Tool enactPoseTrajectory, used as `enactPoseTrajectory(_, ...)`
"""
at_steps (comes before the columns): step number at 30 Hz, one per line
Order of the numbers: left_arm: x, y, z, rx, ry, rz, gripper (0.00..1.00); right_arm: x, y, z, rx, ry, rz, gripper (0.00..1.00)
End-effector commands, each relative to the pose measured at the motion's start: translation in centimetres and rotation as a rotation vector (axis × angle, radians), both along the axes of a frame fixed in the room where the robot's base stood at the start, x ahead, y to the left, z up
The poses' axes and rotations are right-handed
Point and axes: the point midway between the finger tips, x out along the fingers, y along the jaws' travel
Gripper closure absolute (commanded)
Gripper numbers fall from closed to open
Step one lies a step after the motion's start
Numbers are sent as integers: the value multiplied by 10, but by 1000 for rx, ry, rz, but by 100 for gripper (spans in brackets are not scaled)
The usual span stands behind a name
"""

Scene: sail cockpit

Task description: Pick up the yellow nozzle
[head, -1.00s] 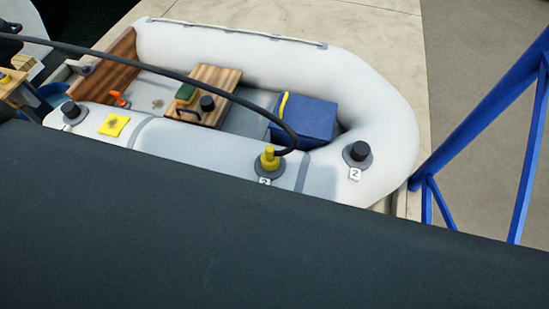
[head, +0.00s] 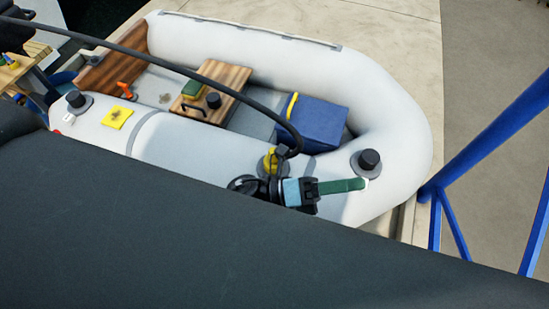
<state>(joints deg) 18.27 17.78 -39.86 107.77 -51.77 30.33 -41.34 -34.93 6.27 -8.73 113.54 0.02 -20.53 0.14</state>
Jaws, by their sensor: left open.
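The yellow nozzle (head: 270,160) sits on a round grey valve on the near tube of the inflatable boat, at the end of a black hose (head: 205,82) that arches in from the upper left. My left gripper (head: 342,187), with dark and light blue parts and a green finger, is just in front and to the right of the nozzle. It is open and appears empty. Its wrist overlaps the lower part of the nozzle and valve, so I cannot tell whether they touch. My right gripper is not in view.
The white boat (head: 385,110) holds a wooden seat (head: 228,73) with a green-and-yellow sponge, and a blue box (head: 318,122). Black-capped valves (head: 369,160) stand on the near tube. A yellow patch (head: 116,118) lies at left. Blue posts (head: 490,135) rise at right.

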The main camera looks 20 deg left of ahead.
Motion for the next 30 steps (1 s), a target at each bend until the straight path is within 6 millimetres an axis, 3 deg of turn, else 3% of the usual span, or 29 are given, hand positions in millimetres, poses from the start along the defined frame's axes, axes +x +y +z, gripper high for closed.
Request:
enactPoseTrajectory(3, -19, -24, -1, 170, -387, -174, 23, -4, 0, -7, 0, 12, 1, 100)
enactPoseTrajectory(6, -33, -31, -15, 307, -700, -325, 23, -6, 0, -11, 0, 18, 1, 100)
enactPoseTrajectory(11, -37, -17, -57, 531, -1173, -595, 23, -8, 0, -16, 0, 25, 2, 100)
enactPoseTrajectory(14, -22, 7, -84, 674, -1438, -787, 23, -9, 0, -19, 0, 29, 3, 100)
enactPoseTrajectory(19, 27, 70, -116, 919, -1785, -1148, 23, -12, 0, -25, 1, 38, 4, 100)
enactPoseTrajectory(24, 76, 129, -117, 1109, -1951, -1463, 23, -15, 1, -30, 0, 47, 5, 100)
enactPoseTrajectory(30, 104, 163, -108, 1215, -1994, -1646, 23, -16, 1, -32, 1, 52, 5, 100)
